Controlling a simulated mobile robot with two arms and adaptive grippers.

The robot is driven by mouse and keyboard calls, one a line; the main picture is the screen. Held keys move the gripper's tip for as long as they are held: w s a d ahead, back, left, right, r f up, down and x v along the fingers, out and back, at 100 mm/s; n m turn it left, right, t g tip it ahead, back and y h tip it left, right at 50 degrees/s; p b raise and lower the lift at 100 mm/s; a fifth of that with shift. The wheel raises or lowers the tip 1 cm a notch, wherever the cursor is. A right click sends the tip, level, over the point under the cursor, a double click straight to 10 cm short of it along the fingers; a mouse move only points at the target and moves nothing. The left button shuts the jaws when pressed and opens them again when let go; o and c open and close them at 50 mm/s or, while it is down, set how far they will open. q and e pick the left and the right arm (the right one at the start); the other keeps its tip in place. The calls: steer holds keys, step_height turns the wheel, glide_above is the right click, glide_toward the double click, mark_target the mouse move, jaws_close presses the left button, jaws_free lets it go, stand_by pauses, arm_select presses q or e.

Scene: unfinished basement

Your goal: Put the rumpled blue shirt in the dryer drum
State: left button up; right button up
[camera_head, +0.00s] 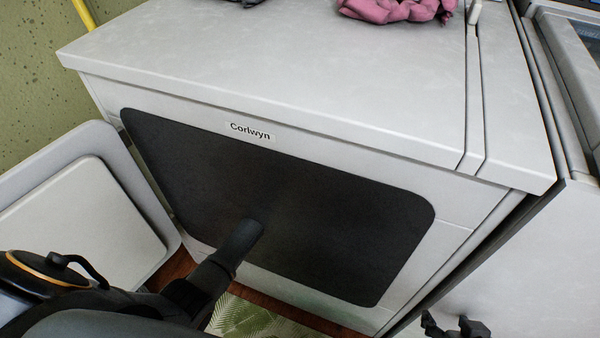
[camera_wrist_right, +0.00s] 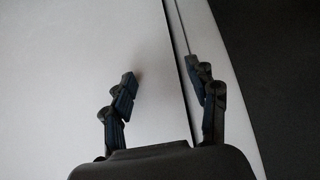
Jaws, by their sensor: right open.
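The dryer is a pale box labelled "Corlwyn" (camera_head: 250,131), with a wide dark opening (camera_head: 330,210) in its front; the drum inside is too dark to make out. Its door (camera_head: 85,215) stands open at the left. My left arm comes in from the lower left and its far end reaches into the dark opening, where the left gripper is hidden. My right gripper (camera_head: 455,326) is low at the right, in front of the neighbouring pale machine. In the right wrist view its fingers (camera_wrist_right: 160,72) are apart and empty. I see no blue shirt.
A crumpled pink cloth (camera_head: 395,9) lies on the dryer top (camera_head: 290,55), with a dark grey cloth (camera_head: 245,1) at the top edge. A second pale machine (camera_head: 535,255) stands close at the right. A leaf-patterned green mat (camera_head: 260,318) lies on the floor below.

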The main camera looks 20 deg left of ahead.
mark_target(445, 301)
arm_select(q)
steer(key=shift+f+b, duration=0.35)
arm_select(e)
steer(key=shift+w+a+f+t, duration=0.1)
steer(key=shift+w+a+t, duration=0.05)
steer(key=shift+w+t, duration=0.2)
arm_select(q)
steer(key=shift+d+f+b, duration=0.1)
steer(key=shift+f+b, duration=0.2)
arm_select(e)
steer(key=shift+w+f+t, duration=0.2)
steer(key=shift+w+t, duration=0.15)
steer(key=shift+w, duration=0.2)
arm_select(q)
steer(key=shift+f, duration=0.35)
arm_select(e)
steer(key=shift+w+a+r+t+y, duration=0.5)
steer(key=shift+w+a+r+t, duration=0.25)
steer(key=shift+w+r, duration=0.3)
steer(key=shift+w+a+f, duration=0.1)
steer(key=shift+a, duration=0.15)
